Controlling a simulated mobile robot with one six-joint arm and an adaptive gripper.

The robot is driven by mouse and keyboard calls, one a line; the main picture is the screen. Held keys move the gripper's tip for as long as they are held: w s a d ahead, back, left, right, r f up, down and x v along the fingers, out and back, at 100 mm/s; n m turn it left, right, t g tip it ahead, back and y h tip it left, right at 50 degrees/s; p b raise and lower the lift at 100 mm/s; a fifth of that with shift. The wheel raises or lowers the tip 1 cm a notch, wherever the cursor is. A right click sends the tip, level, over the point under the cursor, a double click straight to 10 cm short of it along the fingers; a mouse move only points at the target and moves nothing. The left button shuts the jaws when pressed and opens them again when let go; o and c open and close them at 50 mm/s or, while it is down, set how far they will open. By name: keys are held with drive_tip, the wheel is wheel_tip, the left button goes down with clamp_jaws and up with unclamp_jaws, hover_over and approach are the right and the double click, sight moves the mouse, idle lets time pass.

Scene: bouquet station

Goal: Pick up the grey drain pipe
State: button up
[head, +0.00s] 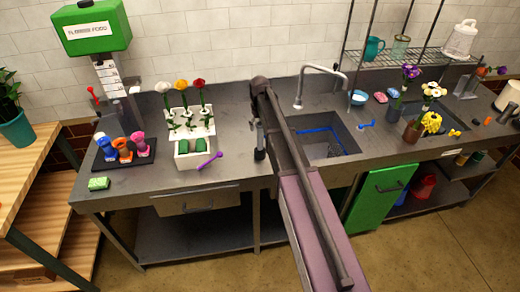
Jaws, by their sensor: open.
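I cannot make out a grey drain pipe for certain in the head view. The sink basin (350,122) is partly covered by my arm, and the space below it is largely hidden behind my arm and a green cabinet door (385,190). My gripper (260,153) points down over the counter just left of the sink. It is small and dark here, open, with nothing visible in it.
A white flower rack (205,127), white box (182,161) and purple scoop (209,160) stand left. A dark tray (108,160) holds colored items. A tall faucet (300,88) rises behind the sink. Flower vases stand right. The front counter left of my arm is mostly clear.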

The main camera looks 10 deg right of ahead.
sight(260, 141)
drive_tip(key=shift+f+b, duration=0.85)
drive_tip(key=shift+f, duration=0.3)
clamp_jaws()
